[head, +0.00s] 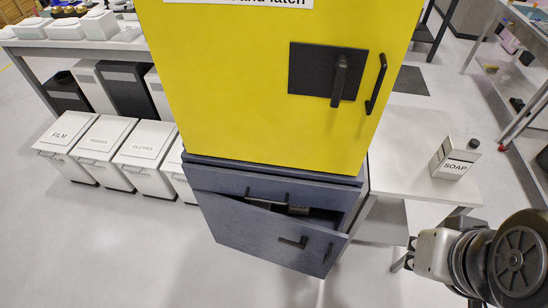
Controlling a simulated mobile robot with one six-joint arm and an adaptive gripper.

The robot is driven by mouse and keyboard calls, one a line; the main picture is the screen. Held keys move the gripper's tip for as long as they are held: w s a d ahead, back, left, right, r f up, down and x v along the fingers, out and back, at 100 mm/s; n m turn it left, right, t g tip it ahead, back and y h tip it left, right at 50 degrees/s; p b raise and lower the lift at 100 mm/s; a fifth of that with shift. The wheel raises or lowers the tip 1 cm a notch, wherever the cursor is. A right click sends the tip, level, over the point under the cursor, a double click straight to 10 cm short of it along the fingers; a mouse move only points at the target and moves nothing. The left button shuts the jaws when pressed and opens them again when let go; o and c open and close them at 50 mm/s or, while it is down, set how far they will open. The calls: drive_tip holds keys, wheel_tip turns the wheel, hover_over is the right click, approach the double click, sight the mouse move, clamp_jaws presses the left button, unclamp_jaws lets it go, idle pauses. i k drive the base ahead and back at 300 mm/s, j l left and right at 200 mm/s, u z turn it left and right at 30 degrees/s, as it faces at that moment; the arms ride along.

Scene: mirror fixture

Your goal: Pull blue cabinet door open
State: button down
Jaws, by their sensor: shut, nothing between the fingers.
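The blue cabinet (225,181) is a grey-blue unit under the yellow cabinet. Its door (250,235) stands ajar, its right side swung out and a dark gap above its top edge. The door bears a dark horizontal handle (293,242) and a small upright dark fitting (328,252) near its right edge. My gripper (412,252) is at the lower right, shut and empty, apart from the door and to its right. Its fingertips are small and hard to make out.
The yellow cabinet (245,110) has a black latch plate and handle. A white table (405,165) with a soap bottle (455,158) stands at right. Labelled white bins (140,152) line the left. Floor in front is clear.

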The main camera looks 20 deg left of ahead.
sight(255, 231)
drive_tip(key=u, duration=1.3)
drive_tip(key=k, duration=0.1)
